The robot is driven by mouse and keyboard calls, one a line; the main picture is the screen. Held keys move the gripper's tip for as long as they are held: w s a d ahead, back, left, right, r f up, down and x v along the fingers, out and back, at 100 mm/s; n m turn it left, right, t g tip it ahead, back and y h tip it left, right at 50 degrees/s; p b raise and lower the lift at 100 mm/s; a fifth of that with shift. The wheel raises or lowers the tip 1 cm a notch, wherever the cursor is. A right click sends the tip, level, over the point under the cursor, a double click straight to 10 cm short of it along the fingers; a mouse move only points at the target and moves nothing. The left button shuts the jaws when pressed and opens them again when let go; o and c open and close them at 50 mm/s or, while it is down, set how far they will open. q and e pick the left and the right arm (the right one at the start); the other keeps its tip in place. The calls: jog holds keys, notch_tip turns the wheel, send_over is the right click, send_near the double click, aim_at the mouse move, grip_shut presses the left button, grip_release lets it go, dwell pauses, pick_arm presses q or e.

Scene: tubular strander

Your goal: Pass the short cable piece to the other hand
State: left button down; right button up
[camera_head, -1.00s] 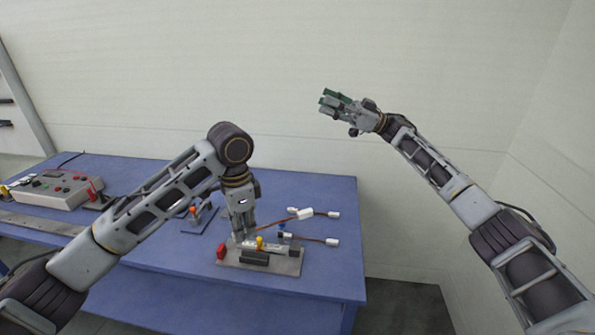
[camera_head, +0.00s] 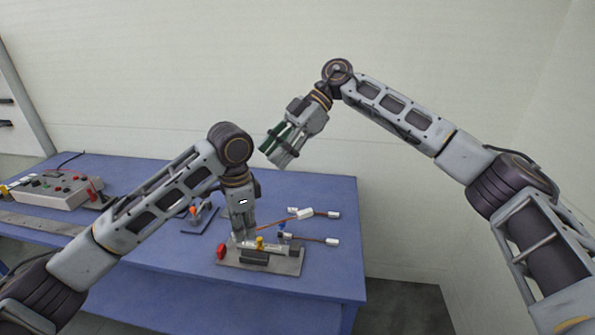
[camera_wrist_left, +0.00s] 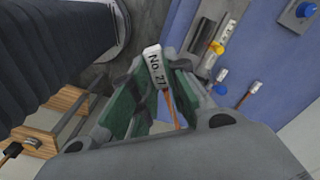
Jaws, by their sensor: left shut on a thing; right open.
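My left gripper (camera_head: 244,236) points down just above the grey fixture plate on the blue table. It is shut on a short cable piece (camera_head: 275,223), a thin brown cable whose white end (camera_head: 305,214) sticks out to the right. In the left wrist view a white tag reading "No. 27" (camera_wrist_left: 154,68) and the brown cable (camera_wrist_left: 171,105) show between the green-padded fingers. Whether the cable piece touches the fixture is hard to tell. My right gripper (camera_head: 274,154) is open and empty, tilted down-left in the air above and right of the left gripper.
The fixture plate (camera_head: 284,264) carries a red knob (camera_head: 221,250), a yellow knob (camera_head: 260,243) and a dark block. Other white-ended cables (camera_head: 333,214) (camera_head: 332,241) lie right of it. A control box (camera_head: 48,190) stands at left. The blue table (camera_head: 335,275) is clear at front right.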

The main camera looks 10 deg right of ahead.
aim_at(298, 213)
jog(key=s+d+f+m+t+h, duration=0.1)
jog(key=s+d+f+t+h, duration=0.1)
jog(key=h, duration=0.7)
notch_tip(298, 213, down, 2)
jog(key=d+t, duration=0.1)
jog(key=d, duration=0.1)
jog(key=shift+s+d+f, duration=0.25)
jog(key=shift+d, duration=0.05)
jog(key=shift+f, duration=0.15)
jog(key=shift+f, duration=5.9)
grip_shut()
pick_arm(q)
jog(key=c, duration=1.3)
grip_release()
